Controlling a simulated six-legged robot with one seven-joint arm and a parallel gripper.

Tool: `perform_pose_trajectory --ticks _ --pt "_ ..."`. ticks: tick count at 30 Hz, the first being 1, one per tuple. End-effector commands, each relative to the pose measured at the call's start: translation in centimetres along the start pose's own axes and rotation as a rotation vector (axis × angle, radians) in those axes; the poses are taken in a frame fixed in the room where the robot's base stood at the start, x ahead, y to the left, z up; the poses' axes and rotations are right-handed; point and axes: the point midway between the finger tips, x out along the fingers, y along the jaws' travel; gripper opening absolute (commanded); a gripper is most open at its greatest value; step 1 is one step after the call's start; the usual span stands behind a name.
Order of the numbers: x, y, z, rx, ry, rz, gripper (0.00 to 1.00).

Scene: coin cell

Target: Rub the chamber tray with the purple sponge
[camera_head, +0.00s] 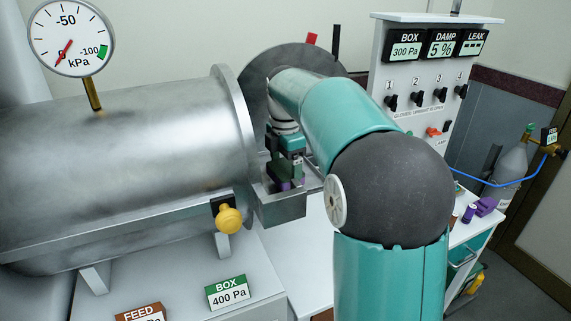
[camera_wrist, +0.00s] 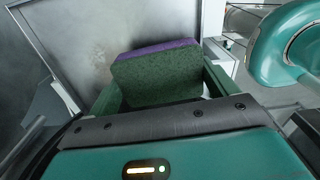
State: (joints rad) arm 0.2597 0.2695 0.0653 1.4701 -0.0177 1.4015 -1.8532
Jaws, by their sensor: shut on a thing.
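The chamber tray (camera_head: 281,210) is a grey metal tray jutting from the open end of the metal chamber in the head view. It also shows in the wrist view (camera_wrist: 75,38), with faint brownish smudges on its surface. My gripper (camera_head: 284,178) is over the tray, pointing down. In the wrist view my gripper (camera_wrist: 160,88) is shut on the purple sponge (camera_wrist: 155,50), which has a dark green face towards the camera and a purple layer at its far edge. The sponge is at the tray surface; I cannot tell whether it touches. In the head view my arm and gripper hide most of it.
The large metal chamber (camera_head: 120,165) stands at left, with a yellow knob (camera_head: 229,219) near the tray. A gauge panel (camera_head: 425,75) stands behind my arm. A white shelf with small purple items (camera_head: 486,206) and a bottle (camera_head: 508,175) is at right.

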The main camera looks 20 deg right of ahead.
Motion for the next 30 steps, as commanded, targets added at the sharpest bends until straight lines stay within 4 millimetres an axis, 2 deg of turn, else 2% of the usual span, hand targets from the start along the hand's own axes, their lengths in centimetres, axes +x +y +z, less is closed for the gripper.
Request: perform_pose_trajectory --ticks 30 --pt "1.1 0.0 0.0 0.000 0.000 -0.001 0.67"
